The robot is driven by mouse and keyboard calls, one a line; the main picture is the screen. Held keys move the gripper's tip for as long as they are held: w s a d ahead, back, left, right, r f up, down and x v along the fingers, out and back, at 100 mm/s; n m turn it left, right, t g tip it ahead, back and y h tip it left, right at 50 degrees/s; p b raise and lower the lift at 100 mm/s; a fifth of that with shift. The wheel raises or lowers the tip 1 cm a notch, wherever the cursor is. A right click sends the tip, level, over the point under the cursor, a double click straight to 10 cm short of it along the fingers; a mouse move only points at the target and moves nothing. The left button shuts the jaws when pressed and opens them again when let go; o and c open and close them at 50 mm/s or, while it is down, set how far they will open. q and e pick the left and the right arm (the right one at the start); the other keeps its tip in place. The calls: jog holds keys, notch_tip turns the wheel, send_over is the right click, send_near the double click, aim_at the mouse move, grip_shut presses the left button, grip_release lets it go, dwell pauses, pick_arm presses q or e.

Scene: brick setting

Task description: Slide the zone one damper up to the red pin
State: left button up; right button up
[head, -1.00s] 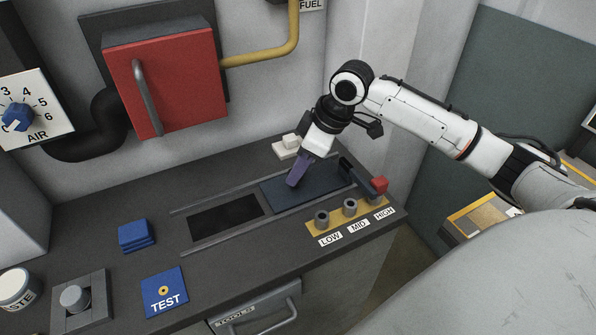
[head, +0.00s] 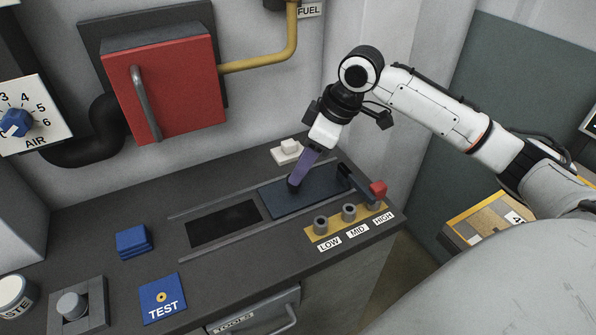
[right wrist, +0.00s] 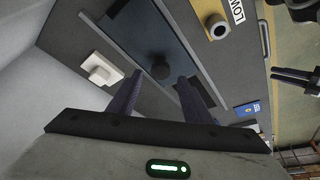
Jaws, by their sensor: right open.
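The damper (head: 318,193) is a dark blue plate lying between two rails on the grey counter, at their right part; it also shows in the right wrist view (right wrist: 150,30). My right gripper (head: 303,176) is open just above the knob. In the right wrist view the knob (right wrist: 160,70) appears between the purple fingertips, apart from both.
A dark opening (head: 224,222) lies left of the damper. A yellow strip (head: 335,229) with grey posts marked LOW, MID and HIGH runs along the front rail. A white block (head: 288,151) sits behind. Blue pads (head: 133,241) and a TEST plate (head: 162,297) lie to the left.

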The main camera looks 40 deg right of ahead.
jog(key=v, duration=0.6)
jog(key=shift+r, duration=0.3)
jog(key=shift+s, duration=0.1)
